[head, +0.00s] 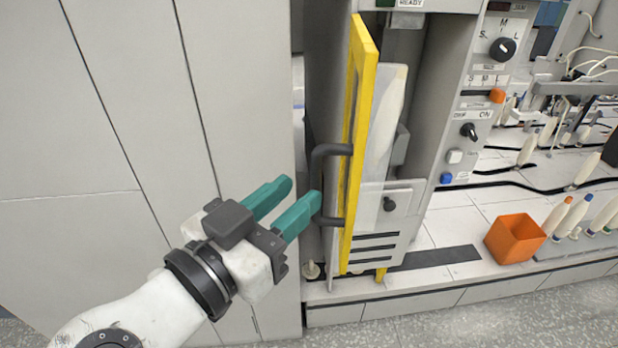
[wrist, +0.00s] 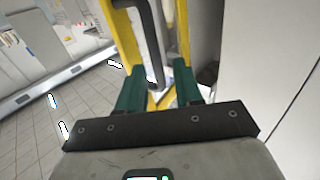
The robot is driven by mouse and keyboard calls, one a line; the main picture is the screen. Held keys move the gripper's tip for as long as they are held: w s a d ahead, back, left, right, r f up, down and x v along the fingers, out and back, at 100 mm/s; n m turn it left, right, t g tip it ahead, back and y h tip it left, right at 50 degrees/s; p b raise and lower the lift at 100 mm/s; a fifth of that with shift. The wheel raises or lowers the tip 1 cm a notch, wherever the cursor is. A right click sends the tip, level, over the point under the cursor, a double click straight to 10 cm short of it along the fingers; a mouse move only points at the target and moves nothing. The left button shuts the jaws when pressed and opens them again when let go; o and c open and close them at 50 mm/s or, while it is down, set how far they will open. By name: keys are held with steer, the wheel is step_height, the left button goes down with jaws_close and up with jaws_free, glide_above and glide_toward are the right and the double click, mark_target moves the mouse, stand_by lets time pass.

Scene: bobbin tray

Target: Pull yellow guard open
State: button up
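The yellow guard (head: 358,150) is a tall frame, seen nearly edge-on at the machine bay in the head view. It appears to stand at an angle out from the bay. Its black bar handle (head: 333,150) is on the left face; it also shows in the wrist view (wrist: 148,30), beside the yellow frame (wrist: 117,22). My gripper (head: 303,189) has teal fingers spread apart and points at the handle. One fingertip overlaps the handle in the head view. In the wrist view my gripper (wrist: 160,78) has the handle's lower end between its fingertips; contact cannot be told.
Grey cabinet panels (head: 110,120) stand close on the left. A control column with knobs (head: 502,48) is right of the bay. An orange bin (head: 514,239) and several bobbins sit on the ledge further right. The floor (head: 500,325) in front is clear.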

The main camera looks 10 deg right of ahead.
steer(key=v, duration=0.5)
steer(key=shift+s+a, duration=0.2)
steer(key=shift+s, duration=0.1)
